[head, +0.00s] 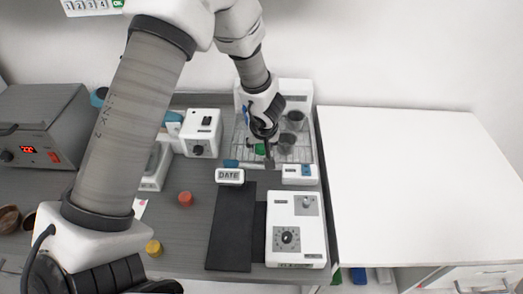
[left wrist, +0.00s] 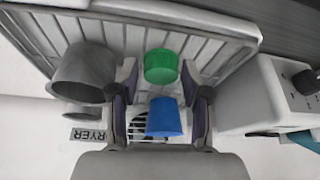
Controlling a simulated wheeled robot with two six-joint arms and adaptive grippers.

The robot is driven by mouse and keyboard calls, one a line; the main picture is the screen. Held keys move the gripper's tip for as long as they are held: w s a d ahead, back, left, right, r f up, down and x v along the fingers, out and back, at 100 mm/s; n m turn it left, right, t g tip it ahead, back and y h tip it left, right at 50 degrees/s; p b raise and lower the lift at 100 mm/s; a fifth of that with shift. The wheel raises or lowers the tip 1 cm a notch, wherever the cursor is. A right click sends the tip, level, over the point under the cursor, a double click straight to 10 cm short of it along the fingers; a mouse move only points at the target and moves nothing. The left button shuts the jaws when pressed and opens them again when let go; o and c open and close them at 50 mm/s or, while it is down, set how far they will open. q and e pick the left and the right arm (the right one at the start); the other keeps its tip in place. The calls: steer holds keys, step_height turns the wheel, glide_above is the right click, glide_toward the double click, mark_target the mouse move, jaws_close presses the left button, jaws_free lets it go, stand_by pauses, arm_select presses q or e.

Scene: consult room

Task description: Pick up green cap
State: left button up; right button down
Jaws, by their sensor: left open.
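The green cap (left wrist: 161,66) stands on a white drying rack (left wrist: 225,30) in the left wrist view, between the tips of my left gripper (left wrist: 160,82). The fingers are open on either side of it, and I see no clear grip on it. In the head view the green cap (head: 260,149) is partly hidden by my left gripper (head: 266,155), which reaches down over the rack. A blue cap (left wrist: 164,117) shows between the fingers, nearer the palm in the picture. My right gripper is not in view.
Grey cups (left wrist: 86,72) stand beside the gripper on the rack. A red cap (head: 185,199) and a yellow cap (head: 153,248) lie on the grey bench. A white device with a dial (head: 296,230) stands in front. The white table (head: 420,180) at right is clear.

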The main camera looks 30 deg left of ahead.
arm_select(q)
steer(key=shift+s+d+r, duration=0.1)
steer(key=shift+s+r, duration=0.1)
steer(key=c, duration=0.6)
steer(key=shift+c, duration=0.5)
